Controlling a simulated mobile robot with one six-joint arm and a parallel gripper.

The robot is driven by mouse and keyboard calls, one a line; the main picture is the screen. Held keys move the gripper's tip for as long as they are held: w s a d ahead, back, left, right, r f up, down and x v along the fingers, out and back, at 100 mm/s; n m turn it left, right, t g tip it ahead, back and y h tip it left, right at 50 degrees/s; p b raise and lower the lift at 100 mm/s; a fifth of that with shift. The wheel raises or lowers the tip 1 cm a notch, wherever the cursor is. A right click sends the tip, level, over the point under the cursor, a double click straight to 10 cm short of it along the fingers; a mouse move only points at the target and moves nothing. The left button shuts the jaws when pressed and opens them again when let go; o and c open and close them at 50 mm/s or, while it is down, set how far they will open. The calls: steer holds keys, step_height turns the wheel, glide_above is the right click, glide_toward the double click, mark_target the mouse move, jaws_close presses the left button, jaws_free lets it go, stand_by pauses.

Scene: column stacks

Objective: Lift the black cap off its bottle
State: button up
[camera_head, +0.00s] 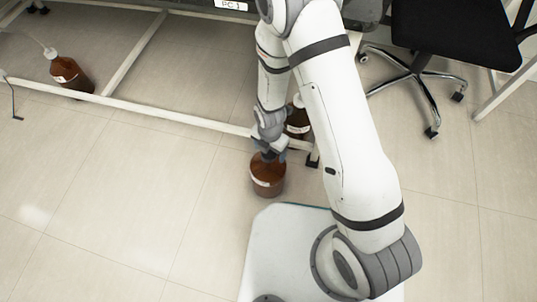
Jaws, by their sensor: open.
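A brown bottle (267,178) with a pale label stands on the floor just beyond my white base. My gripper (270,154) is directly above it, at the bottle's top, pointing down. The black cap is hidden or too small to make out among the dark gripper parts. The jaws are open around or just above the bottle's top; I cannot tell which, or whether they touch it.
A second brown bottle (298,123) stands behind, partly hidden by my arm. Another brown bottle (71,73) with a tube stands at the left by a white frame rail (130,110). A black wheeled chair (448,38) is at upper right. Floor at left is clear.

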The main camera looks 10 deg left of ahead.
mark_target(270, 152)
steer(key=shift+r, duration=0.1)
steer(key=shift+c, duration=0.5)
steer(key=c, duration=0.9)
steer(key=shift+c, duration=0.2)
step_height(270, 152, up, 10)
steer(key=p, duration=0.4)
steer(key=shift+s, duration=0.1)
